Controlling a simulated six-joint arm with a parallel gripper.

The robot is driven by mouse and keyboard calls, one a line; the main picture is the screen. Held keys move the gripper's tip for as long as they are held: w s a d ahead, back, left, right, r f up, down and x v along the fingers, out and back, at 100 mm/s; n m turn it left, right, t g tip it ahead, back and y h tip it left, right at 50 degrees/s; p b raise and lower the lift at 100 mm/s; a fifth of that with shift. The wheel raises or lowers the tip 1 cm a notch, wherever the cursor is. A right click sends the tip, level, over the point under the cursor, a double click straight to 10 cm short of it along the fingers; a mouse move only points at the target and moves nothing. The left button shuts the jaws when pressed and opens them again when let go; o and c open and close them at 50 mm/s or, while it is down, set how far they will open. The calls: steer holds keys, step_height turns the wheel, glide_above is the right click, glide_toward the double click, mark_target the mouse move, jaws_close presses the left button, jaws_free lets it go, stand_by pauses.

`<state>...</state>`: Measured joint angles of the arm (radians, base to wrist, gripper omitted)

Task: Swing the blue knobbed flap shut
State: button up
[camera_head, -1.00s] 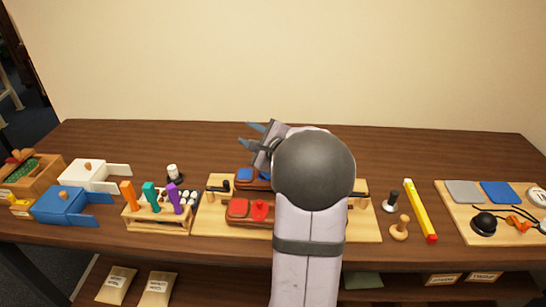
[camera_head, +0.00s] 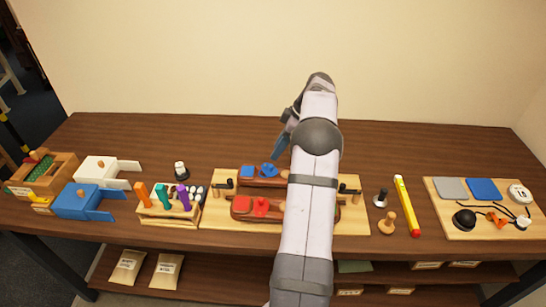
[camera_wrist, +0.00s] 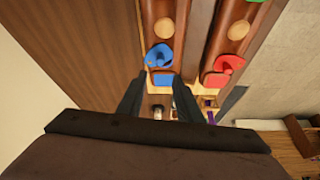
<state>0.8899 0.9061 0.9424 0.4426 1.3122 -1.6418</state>
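The blue knobbed flap (camera_head: 269,170) is on the rear wooden saddle piece, just right of a flat blue block (camera_head: 247,171). In the wrist view the flap (camera_wrist: 158,56) sits at an angle beside the blue block (camera_wrist: 163,79), with a round knob on it. I cannot tell how far it stands open. My gripper (camera_head: 279,150) is above and behind the rear saddle piece, fingers pointing down. In the wrist view its fingers (camera_wrist: 158,82) are apart with nothing between them, and the blue parts show beyond the tips. My arm hides the right part of both saddle pieces.
A red knobbed flap (camera_head: 261,205) sits on the front saddle piece, close in front. Both pieces are on a pale wooden board (camera_head: 215,220). A rack with coloured handles (camera_head: 165,217) stands left; a yellow bar (camera_head: 406,205) lies right. The table behind is clear.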

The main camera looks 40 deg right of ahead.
mark_target(271, 165)
steer(key=shift+n, duration=0.3)
steer(key=shift+s+d+f+p+x, duration=0.1)
steer(key=shift+p+x, duration=0.4)
steer(key=shift+x, duration=0.7)
steer(key=shift+s+d+f+p+x, duration=0.15)
steer(key=shift+p+x, duration=0.4)
steer(key=shift+x, duration=0.6)
steer(key=shift+s+d+r+p+x, duration=0.1)
steer(key=shift+p+x, duration=0.4)
steer(key=shift+x, duration=0.7)
steer(key=shift+f, duration=0.1)
jaws_close()
